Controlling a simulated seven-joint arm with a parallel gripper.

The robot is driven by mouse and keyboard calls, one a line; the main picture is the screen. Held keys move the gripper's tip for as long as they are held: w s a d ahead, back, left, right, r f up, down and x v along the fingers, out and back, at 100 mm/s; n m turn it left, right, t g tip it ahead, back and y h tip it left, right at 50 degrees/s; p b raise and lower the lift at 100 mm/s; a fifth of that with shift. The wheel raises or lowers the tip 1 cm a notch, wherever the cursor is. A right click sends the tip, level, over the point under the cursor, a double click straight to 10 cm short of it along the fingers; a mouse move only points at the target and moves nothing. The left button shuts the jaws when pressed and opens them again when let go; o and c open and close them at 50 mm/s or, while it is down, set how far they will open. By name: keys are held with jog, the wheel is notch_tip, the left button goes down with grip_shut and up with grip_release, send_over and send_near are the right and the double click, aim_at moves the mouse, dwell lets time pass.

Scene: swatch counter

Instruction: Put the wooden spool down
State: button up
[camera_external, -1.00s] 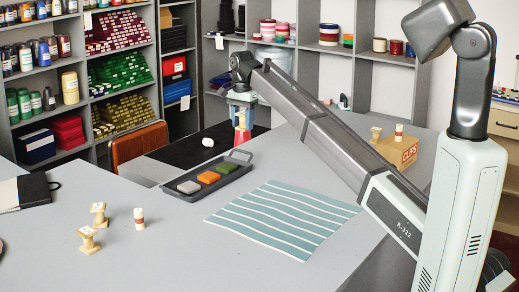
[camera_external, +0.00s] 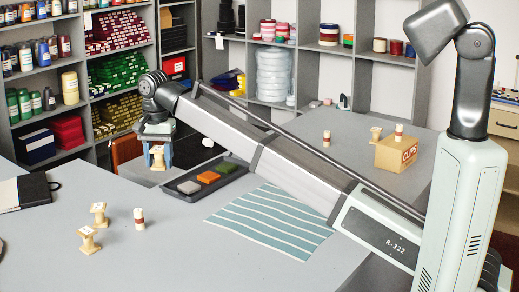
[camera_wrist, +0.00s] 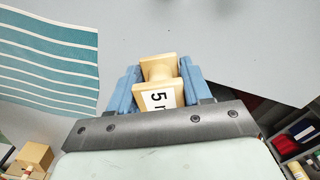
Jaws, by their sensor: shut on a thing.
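My gripper (camera_external: 158,146) is shut on a wooden spool (camera_external: 157,160) near the far left edge of the grey table (camera_external: 180,235). In the wrist view the blue fingers of my gripper (camera_wrist: 160,84) close on both sides of the pale wooden spool (camera_wrist: 160,72), whose white label reads "5" with a partly hidden letter. Grey tabletop (camera_wrist: 225,50) shows past it. The spool looks upright in the external view; I cannot tell its height over the table or whether it touches.
A dark tray (camera_external: 190,188) with grey, orange and green blocks lies close to the right. A striped blue mat (camera_external: 265,225) lies beyond it. Two wooden spools (camera_external: 99,213) and a red-banded spool (camera_external: 139,218) stand at front left. A CLIPS box (camera_external: 395,153) stands right.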

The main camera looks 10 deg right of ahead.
jog(key=s, duration=0.8)
jog(key=m, duration=0.6)
send_over(193, 243)
jog(key=shift+f, duration=6.5)
jog(key=shift+f, duration=0.2)
jog(key=o, duration=1)
jog(key=shift+o, duration=0.2)
notch_tip(193, 243, up, 12)
jog(key=shift+r, duration=0.2)
